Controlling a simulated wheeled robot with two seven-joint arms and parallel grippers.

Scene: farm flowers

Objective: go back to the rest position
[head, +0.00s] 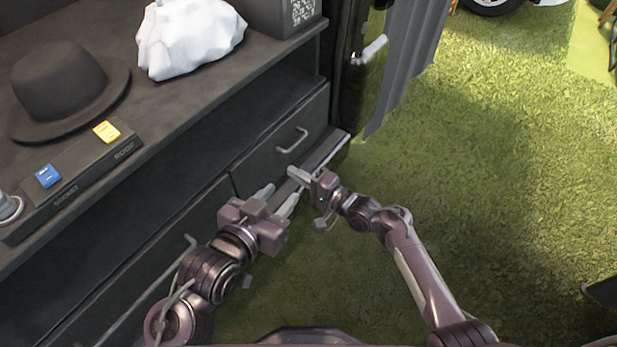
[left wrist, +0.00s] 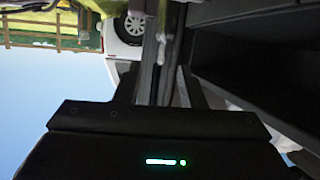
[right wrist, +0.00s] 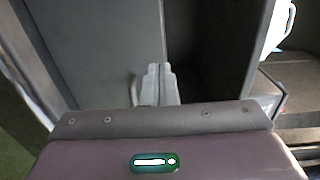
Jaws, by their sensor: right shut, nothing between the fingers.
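My left gripper (head: 280,194) is open, with its two fingers apart and nothing seen between them. It is in front of the dark cabinet drawers, low in the head view. The spread fingers also show in the left wrist view (left wrist: 160,85). My right gripper (head: 293,173) is shut and empty, just above and right of the left one, pointing toward the drawer front. Its fingertips are together in the right wrist view (right wrist: 160,72). The two grippers are close to each other in the head view.
A drawer (head: 283,140) with a metal handle is shut near my right gripper. The countertop (head: 155,115) holds a black hat (head: 62,82), a white bag (head: 190,38), a blue block (head: 47,176) and a yellow block (head: 107,131). Open grass (head: 500,170) lies to the right.

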